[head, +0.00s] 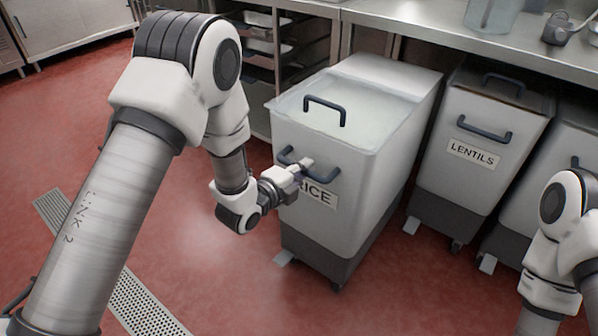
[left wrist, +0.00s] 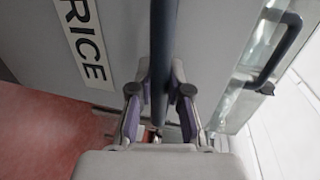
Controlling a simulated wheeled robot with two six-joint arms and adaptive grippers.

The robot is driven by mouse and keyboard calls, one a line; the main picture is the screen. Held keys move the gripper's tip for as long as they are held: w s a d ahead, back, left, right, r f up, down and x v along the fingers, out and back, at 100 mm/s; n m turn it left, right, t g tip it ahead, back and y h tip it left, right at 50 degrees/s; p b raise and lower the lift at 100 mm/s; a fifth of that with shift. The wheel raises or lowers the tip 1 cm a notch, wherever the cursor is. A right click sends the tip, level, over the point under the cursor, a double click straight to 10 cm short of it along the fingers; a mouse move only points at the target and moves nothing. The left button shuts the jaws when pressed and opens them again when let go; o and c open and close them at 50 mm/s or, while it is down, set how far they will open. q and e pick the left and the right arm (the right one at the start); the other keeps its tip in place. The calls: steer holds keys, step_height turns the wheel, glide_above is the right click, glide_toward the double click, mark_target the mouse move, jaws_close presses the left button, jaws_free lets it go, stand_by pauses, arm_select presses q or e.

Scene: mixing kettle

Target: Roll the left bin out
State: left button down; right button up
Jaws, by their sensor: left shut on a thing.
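The left bin (head: 335,130) is a pale grey bin labelled RICE, with a clear lid and a dark wheeled base. It stands partly out from under the steel counter, its front over open floor. My left gripper (head: 303,165) is at the dark handle (head: 327,173) on the bin's front, above the label. In the left wrist view, the two fingers (left wrist: 159,105) are closed on either side of the handle bar (left wrist: 162,50), shut on it. The RICE label (left wrist: 82,38) shows there at the left. My right arm shows at the right edge; its gripper is out of view.
The LENTILS bin (head: 477,150) stands to the right under the counter (head: 490,62), with another bin (head: 570,160) beyond it. A rack with trays (head: 262,45) is behind the left bin. A floor drain grate (head: 140,300) lies at left. Red floor (head: 240,290) in front is clear.

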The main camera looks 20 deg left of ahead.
arm_select(q)
steer(key=shift+x, duration=1)
steer(key=c, duration=1.1)
jaws_free()
steer(key=shift+s+r, duration=0.1)
steer(key=shift+r, duration=0.05)
steer(key=v, duration=1.2)
